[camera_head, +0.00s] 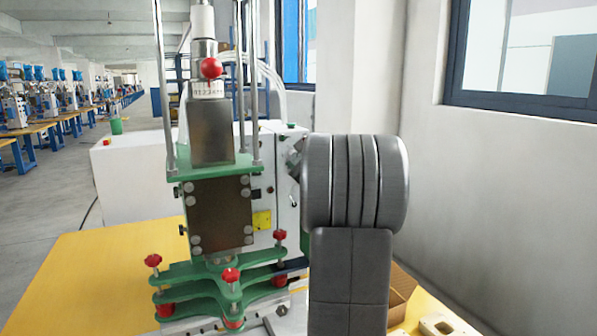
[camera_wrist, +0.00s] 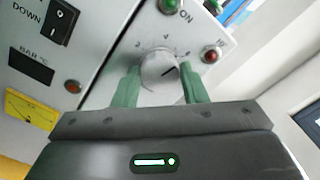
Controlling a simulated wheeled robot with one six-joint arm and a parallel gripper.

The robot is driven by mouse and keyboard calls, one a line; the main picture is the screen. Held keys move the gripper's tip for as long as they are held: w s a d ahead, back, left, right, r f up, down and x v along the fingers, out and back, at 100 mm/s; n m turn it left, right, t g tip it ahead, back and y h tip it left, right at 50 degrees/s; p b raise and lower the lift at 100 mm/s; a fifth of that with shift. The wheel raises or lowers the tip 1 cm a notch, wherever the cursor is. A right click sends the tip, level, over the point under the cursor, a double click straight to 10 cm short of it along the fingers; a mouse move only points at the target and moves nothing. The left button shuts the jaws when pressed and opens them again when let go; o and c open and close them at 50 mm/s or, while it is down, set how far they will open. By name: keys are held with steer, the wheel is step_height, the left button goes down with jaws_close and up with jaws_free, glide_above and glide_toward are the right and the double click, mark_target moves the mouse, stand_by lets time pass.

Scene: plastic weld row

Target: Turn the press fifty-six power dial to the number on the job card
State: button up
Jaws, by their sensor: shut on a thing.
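The power dial (camera_wrist: 158,64) is a round pale knob on a light grey panel in the wrist view, with printed numbers around it. A dark pointer line on its face slants up to the right, but the exact number it meets is too small to read surely. My gripper (camera_wrist: 160,72) is shut on the dial, one green finger on each side. In the head view my grey wrist hides the dial and the fingers. The press (camera_head: 220,200) stands left of my wrist, with a green frame and red knobs. I cannot make out a job card.
A cardboard box (camera_head: 402,290) lies on the yellow table (camera_head: 85,275). A wall is at right.

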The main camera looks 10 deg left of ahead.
steer(key=shift+n+b, duration=1)
steer(key=shift+n, duration=0.2)
steer(key=o, duration=1)
steer(key=shift+c, duration=0.2)
steer(key=b+v, duration=0.2)
steer(key=v, duration=1.2)
steer(key=shift+a, duration=0.1)
steer(key=shift+w, duration=0.1)
